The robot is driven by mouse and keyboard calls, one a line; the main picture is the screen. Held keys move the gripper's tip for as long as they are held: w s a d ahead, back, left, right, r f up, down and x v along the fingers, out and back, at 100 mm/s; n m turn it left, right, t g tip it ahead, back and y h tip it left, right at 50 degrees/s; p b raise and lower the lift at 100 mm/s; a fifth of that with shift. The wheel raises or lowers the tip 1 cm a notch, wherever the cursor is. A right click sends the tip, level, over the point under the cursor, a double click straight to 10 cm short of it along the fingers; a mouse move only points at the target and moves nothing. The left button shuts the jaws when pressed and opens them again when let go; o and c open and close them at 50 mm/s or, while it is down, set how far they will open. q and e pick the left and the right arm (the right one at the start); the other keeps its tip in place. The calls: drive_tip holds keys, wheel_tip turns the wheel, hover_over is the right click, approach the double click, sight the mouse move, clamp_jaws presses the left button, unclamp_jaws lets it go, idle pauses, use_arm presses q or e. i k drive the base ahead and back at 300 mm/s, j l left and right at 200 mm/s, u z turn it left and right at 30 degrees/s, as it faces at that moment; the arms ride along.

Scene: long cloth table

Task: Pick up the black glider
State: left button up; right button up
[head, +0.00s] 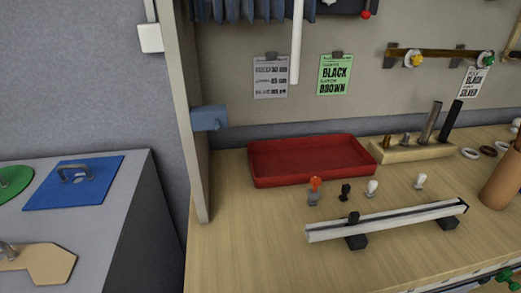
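The black glider (346,192) is a small dark knobbed piece standing on the wooden table in the head view. It is between a grey piece with an orange top (314,191) and a white piece (372,188). Another white piece (420,181) stands further right. A pale rail (390,219) on black feet lies in front of these pieces, apart from the black glider. Neither of my grippers is in view.
A red tray (263,180), seemingly empty, lies behind the small pieces. A wooden block (425,151) with upright rods is at the back right, and a brown cylinder (503,182) stands at the right edge. A wooden post (190,150) rises at left. The table's front left is clear.

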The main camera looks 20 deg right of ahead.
sight(345, 190)
drive_tip(key=z, duration=1.4)
